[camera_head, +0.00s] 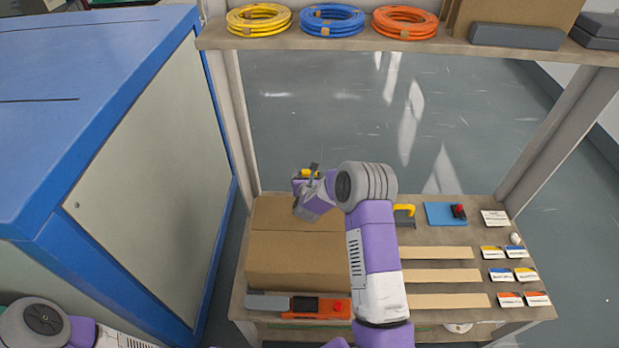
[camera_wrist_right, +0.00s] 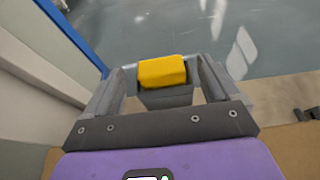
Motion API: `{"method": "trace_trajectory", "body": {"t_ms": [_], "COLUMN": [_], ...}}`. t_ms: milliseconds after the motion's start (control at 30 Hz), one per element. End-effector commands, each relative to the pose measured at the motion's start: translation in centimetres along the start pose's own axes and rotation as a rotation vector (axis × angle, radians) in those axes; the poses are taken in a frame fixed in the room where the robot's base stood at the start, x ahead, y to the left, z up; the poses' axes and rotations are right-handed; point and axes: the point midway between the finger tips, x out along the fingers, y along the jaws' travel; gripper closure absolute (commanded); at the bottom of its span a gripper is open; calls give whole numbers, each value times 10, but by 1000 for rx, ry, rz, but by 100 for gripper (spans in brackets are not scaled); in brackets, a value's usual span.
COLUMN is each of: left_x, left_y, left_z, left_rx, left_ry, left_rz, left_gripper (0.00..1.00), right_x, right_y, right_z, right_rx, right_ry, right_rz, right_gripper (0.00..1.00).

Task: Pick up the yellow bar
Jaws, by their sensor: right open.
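The yellow bar (camera_wrist_right: 162,71) shows as a short yellow block on top of a grey piece in the right wrist view. It lies between the two fingers of my right gripper (camera_wrist_right: 160,80), with a gap on each side. In the head view, my right gripper (camera_head: 307,184) is open above the back of a cardboard box, and a small bit of yellow (camera_head: 311,173) shows at its fingers. What bears the bar is mostly hidden. My left gripper is out of view; only part of my left arm shows at the lower left.
The cardboard box (camera_head: 290,262) stands on the workbench (camera_head: 440,238). A yellow-handled tool (camera_head: 405,210), blue mat (camera_head: 438,214), cardboard strips and labels lie right. Yellow, blue and orange cable coils sit on the upper shelf (camera_head: 345,40). A blue cabinet (camera_head: 95,75) stands left.

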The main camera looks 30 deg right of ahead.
Motion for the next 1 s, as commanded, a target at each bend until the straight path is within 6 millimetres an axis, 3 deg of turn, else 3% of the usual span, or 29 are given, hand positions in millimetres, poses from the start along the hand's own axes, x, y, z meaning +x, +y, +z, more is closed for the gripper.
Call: {"method": "trace_trajectory", "body": {"t_ms": [300,700,1000], "left_x": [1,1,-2], "left_y": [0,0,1], "left_z": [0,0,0], "left_rx": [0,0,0], "left_ry": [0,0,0], "left_rz": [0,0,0], "left_gripper": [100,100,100], "right_x": [5,4,1], "right_y": [0,0,0], "right_z": [1,1,9], "right_rx": [0,0,2], "right_ry": [0,0,-2], "right_rz": [0,0,0], "right_gripper": [12,71,72]}}
